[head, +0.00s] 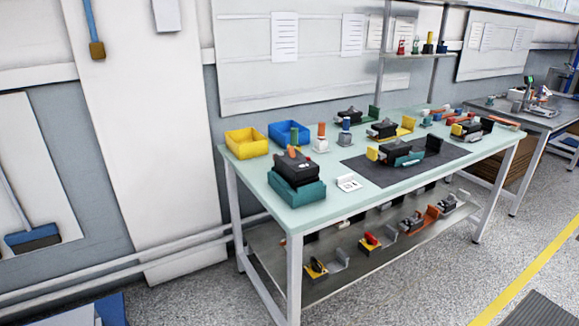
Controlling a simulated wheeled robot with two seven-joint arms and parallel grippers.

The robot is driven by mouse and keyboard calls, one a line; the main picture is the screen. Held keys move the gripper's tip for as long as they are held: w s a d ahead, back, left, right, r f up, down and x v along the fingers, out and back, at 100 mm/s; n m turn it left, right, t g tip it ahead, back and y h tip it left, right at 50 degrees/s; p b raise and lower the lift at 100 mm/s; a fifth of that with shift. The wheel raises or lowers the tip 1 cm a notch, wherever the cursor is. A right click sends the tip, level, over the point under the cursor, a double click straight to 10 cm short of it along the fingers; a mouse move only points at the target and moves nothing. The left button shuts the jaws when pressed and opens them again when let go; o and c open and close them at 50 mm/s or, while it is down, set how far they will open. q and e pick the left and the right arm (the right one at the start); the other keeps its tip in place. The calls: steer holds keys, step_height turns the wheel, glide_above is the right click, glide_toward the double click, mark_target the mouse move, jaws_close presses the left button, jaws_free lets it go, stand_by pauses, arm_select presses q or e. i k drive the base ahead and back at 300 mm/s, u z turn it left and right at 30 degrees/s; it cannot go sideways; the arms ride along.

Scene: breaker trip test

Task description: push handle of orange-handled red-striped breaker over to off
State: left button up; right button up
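A black breaker (297,164) with a small orange handle (292,151) sits in a teal base (297,188) at the near left end of the workbench. A little red shows on its top, but it is too small to tell as a stripe. I cannot tell which way its handle is set. Another dark breaker (402,150) with a yellow end stands on the dark mat, with no orange handle that I can make out. Neither of my grippers is in view.
The pale green workbench (314,214) also holds a yellow bin (246,144), a blue bin (296,134), a white card (348,184) and a dark mat (384,177). Several more devices stand behind and on the lower shelf (332,285). The floor in front (440,270) is clear.

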mark_target(291, 150)
steer(key=u, duration=0.85)
steer(key=i, duration=1.35)
steer(key=z, duration=0.45)
